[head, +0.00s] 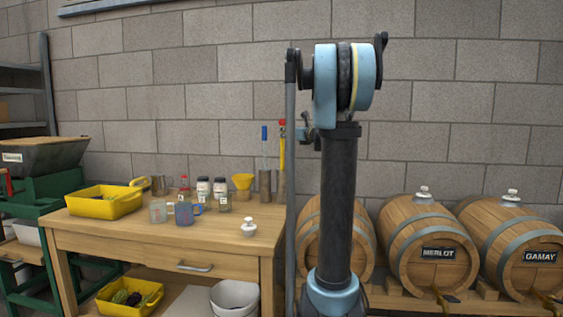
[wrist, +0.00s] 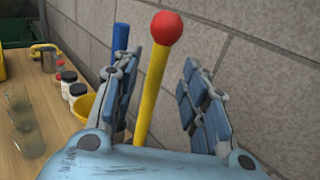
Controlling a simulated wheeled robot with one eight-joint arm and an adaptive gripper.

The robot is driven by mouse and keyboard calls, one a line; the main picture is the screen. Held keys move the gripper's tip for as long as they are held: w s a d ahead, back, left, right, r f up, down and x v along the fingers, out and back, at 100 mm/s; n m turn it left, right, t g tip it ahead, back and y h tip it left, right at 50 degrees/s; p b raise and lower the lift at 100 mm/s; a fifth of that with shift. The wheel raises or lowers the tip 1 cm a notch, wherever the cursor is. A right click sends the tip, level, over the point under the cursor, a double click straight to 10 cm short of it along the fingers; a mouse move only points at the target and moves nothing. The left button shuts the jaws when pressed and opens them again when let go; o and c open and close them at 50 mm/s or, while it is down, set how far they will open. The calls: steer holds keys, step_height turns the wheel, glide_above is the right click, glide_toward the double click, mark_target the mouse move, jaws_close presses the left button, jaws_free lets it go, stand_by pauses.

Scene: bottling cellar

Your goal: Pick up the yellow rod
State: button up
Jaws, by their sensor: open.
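The yellow rod (head: 282,155) with a red ball on top stands upright in a brown holder at the right end of the wooden table in the head view. In the wrist view the yellow rod (wrist: 154,88) rises between the two fingers of my gripper (wrist: 157,92), which is open. Gaps show between the rod and each finger. The rod's lower end is hidden behind the gripper's palm in the wrist view. In the head view my arm covers most of the gripper, to the right of the rod.
A blue-topped rod (head: 264,147) stands just left of the yellow one. A block wall (wrist: 255,75) is close behind.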

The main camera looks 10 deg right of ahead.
steer(key=x, duration=0.4)
steer(key=shift+w+a+f, duration=0.2)
steer(key=shift+w+a, duration=0.1)
jaws_close()
